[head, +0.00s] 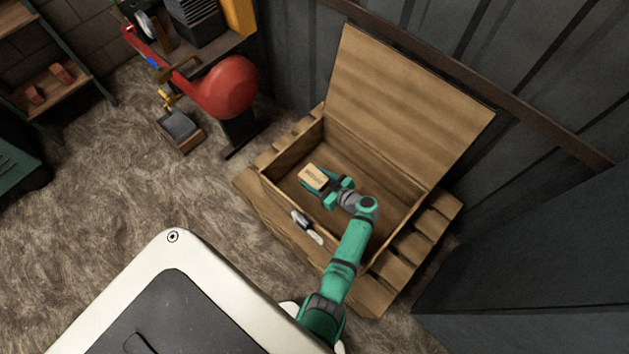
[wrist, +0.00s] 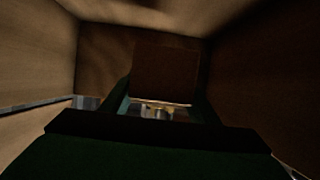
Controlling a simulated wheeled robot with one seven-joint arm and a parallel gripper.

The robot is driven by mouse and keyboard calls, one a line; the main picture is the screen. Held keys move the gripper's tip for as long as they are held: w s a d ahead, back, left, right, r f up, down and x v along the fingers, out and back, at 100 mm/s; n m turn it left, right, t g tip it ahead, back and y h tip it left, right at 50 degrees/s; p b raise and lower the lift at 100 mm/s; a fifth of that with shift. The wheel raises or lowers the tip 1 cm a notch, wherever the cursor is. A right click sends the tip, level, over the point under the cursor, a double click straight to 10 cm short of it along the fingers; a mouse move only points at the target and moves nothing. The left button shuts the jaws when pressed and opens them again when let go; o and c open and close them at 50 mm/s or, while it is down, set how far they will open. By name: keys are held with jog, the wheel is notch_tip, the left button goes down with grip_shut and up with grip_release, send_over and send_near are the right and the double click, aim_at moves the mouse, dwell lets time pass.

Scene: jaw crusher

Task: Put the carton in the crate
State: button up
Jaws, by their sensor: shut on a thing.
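The wooden crate (head: 282,199) stands open on a pallet against the dark wall, with its lid (head: 400,110) raised at the back. The small tan carton (head: 313,177), with dark print on it, is inside the outline of the crate in the head view. My gripper (head: 325,184) is shut on the carton, with my green arm reaching over the crate's front wall. In the wrist view the carton (wrist: 165,72) shows dark between the fingers, with crate walls around it. I cannot tell whether the carton touches the crate's floor.
A metal latch (head: 307,227) is on the crate's front wall. Pallet boards (head: 420,235) stick out at the right. A red round machine (head: 226,88) stands at the back left. A shelf (head: 50,75) is at the far left. The carpet-like floor left of the crate is clear.

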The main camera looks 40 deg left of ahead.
aim_at(314, 182)
jog(key=shift+f, duration=1.1)
jog(key=shift+f, duration=0.6)
jog(key=o, duration=1.5)
jog(key=shift+c, duration=0.2)
jog(key=shift+r, duration=0.4)
jog(key=v, duration=1.2)
jog(key=shift+r, duration=0.15)
